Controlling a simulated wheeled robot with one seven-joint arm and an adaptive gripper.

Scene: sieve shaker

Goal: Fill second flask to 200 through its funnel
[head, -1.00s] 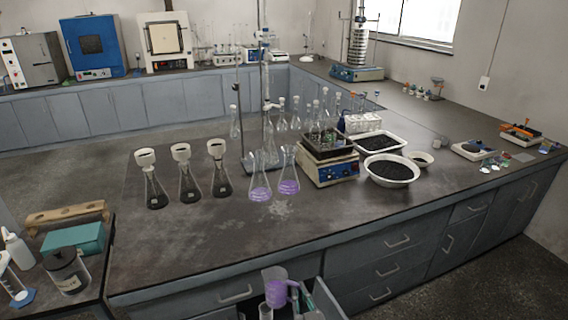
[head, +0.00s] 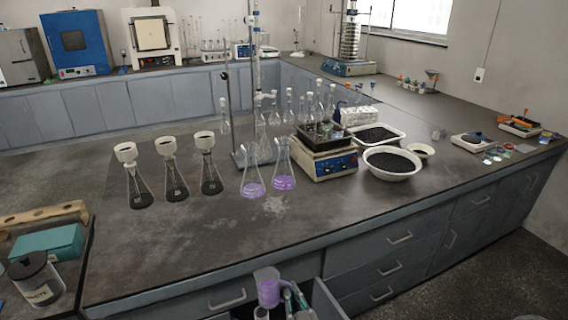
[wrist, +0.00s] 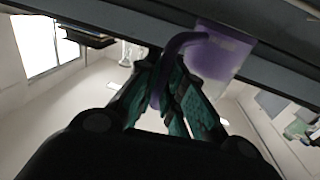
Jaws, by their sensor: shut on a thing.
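Three conical flasks with white funnels stand in a row on the dark bench, all with dark contents low down. The middle flask (head: 176,187) has its funnel (head: 168,146) upright in its neck. My gripper (head: 288,299) is low at the bench's front edge, in front of an open drawer, and is shut on the handle of a purple jug (head: 269,291). In the wrist view, the teal fingers (wrist: 172,95) close around the purple handle, and part of the jug's body (wrist: 215,50) shows. Its fill level cannot be read. The jug is apart from the flasks.
Two flasks with purple liquid (head: 283,180) stand right of the row, before a burette stand. A hot plate (head: 325,165) and white bowls of dark grains (head: 392,177) are farther right. The bench front between row and edge is clear. A waste jar (head: 38,285) stands lower left.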

